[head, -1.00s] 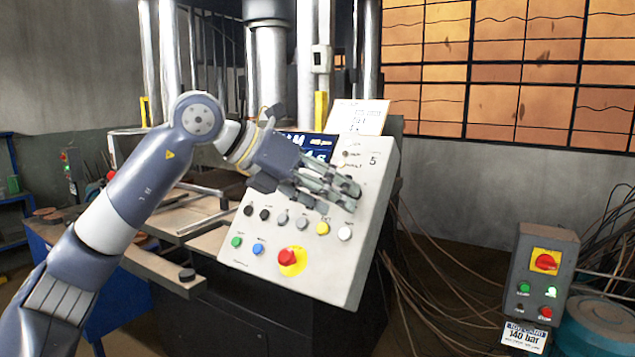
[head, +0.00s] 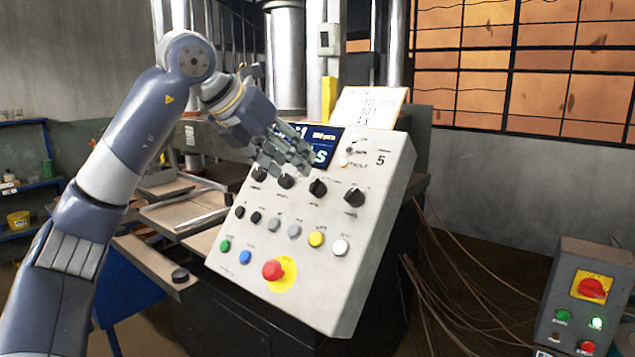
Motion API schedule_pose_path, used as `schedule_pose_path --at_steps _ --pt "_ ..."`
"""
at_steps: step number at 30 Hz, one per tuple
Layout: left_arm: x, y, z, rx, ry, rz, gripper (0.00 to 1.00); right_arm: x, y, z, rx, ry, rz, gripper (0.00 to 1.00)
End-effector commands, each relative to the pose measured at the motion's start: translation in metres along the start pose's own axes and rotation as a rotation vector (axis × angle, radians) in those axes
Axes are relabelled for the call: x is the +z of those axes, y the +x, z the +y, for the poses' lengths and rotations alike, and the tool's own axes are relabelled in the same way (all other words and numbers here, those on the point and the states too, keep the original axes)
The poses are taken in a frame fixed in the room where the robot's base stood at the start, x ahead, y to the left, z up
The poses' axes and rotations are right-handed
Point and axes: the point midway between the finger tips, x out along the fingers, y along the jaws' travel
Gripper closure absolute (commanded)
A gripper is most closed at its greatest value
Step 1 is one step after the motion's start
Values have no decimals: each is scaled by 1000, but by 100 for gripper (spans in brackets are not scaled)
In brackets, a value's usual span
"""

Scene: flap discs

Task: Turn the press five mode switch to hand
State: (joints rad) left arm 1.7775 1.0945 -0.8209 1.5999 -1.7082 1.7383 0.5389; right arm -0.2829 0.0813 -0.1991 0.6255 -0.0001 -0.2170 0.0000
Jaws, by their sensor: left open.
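The press five control panel (head: 376,229) is a tilted light grey face marked 5 at its upper right. A row of black rotary knobs crosses its upper half; a middle knob (head: 318,187) and the rightmost knob (head: 354,196) show clearly. Their labels are too small to read, so I cannot tell which is the mode switch. My left gripper (head: 287,155) is open and empty, in front of the display (head: 322,143) and just above the knobs at the left of the row. It partly hides the display. My right gripper is not in view.
Below the knobs are several push buttons and a red emergency stop (head: 273,270) on a yellow disc. A sheet of paper (head: 368,108) stands on top of the panel. A grey control box (head: 588,300) stands at lower right, with loose cables (head: 450,270) between.

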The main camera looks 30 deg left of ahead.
Motion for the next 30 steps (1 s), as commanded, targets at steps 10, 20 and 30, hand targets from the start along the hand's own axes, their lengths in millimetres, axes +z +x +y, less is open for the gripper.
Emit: schedule_pose_path --at_steps 10,20,30 --pt "0 65 0 1 2 4 53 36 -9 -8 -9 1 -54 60" --pt "0 87 0 -1 2 0 53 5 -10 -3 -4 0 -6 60" --pt "0 87 -1 -1 2 0 85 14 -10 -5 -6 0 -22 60"
